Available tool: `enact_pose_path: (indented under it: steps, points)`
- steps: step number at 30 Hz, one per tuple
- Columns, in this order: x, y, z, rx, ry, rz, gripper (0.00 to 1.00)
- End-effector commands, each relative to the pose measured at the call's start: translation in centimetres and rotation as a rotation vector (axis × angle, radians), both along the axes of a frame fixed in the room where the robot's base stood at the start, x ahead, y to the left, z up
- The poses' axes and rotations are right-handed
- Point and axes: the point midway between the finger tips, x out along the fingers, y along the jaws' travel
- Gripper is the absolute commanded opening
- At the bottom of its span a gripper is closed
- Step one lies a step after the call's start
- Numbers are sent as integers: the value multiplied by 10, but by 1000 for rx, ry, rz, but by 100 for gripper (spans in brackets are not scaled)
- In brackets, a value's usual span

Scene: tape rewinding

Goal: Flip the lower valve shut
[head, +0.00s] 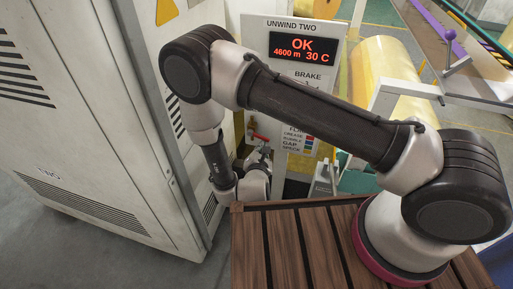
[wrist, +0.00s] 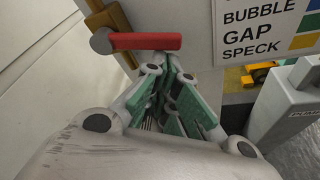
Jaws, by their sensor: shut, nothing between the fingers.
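A valve with a red lever handle (wrist: 145,41) shows in the wrist view, at the top left. The lever lies about level, pointing right from a grey round pivot (wrist: 103,41) on a yellow pipe (wrist: 108,17). In the head view the red handle (head: 261,137) is small, just above my gripper. Only one handle shows clearly, so I cannot tell from it alone whether it is the lower valve. My gripper (wrist: 166,78) has green-padded fingers, shut and empty. Its tips are just below the lever in the wrist picture; I cannot tell whether they touch it.
A large white cabinet (head: 85,130) stands to the left. The panel (head: 293,85) reads UNWIND TWO and OK. A grey post-like box (wrist: 290,105) stands right of my gripper. A slatted brown wooden top (head: 310,250) lies beneath my arm. A yellow roll (head: 380,70) is behind.

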Motion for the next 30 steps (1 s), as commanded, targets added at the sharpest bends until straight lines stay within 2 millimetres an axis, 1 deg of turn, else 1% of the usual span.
enact_pose_path:
  steps: [12,30]
  points:
    - [-3,-9,13,1,0,0,0]
    - [-4,-12,18,1,-3,-3,0]
